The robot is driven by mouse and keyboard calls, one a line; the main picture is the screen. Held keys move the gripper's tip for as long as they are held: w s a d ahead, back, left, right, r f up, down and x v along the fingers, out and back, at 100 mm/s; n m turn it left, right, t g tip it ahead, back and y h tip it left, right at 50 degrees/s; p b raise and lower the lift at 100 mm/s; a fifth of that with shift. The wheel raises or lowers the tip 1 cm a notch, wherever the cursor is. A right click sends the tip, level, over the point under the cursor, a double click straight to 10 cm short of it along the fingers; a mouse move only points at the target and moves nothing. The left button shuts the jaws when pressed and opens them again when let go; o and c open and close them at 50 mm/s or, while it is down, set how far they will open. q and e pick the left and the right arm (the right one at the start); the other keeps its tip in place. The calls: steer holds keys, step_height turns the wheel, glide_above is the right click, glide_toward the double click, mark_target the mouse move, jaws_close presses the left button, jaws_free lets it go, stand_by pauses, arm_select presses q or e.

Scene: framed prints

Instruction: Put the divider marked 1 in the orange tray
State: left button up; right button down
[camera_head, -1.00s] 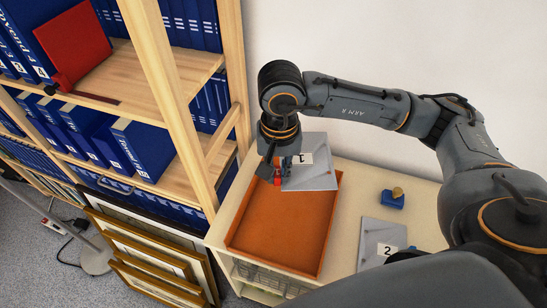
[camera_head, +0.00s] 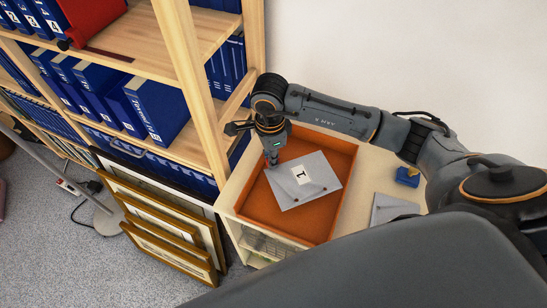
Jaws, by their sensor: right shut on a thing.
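The grey divider marked 1 (camera_head: 316,189) lies over the inside of the orange tray (camera_head: 263,203), tilted in the picture, its white label facing up. I cannot tell whether it touches the tray floor. My right gripper (camera_head: 272,164) points down at the divider's upper left edge and is shut on it; the fingertips are small and partly hidden. The tray stands on a pale cabinet top. My left gripper is out of view.
Another grey divider (camera_head: 390,208) lies right of the tray, partly hidden by my arm. A small blue object (camera_head: 408,177) stands behind it. A wooden shelf with blue binders (camera_head: 158,108) rises close on the left. Framed prints (camera_head: 165,232) lean below it.

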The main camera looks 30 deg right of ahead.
step_height(320, 180, down, 3)
steer(key=shift+f+p, duration=0.1)
steer(key=shift+p, duration=0.3)
steer(key=shift+f, duration=0.25)
steer(key=shift+f, duration=0.1)
steer(key=shift+f+b, duration=0.15)
steer(key=shift+b, duration=0.15)
steer(key=c, duration=1.6)
jaws_free()
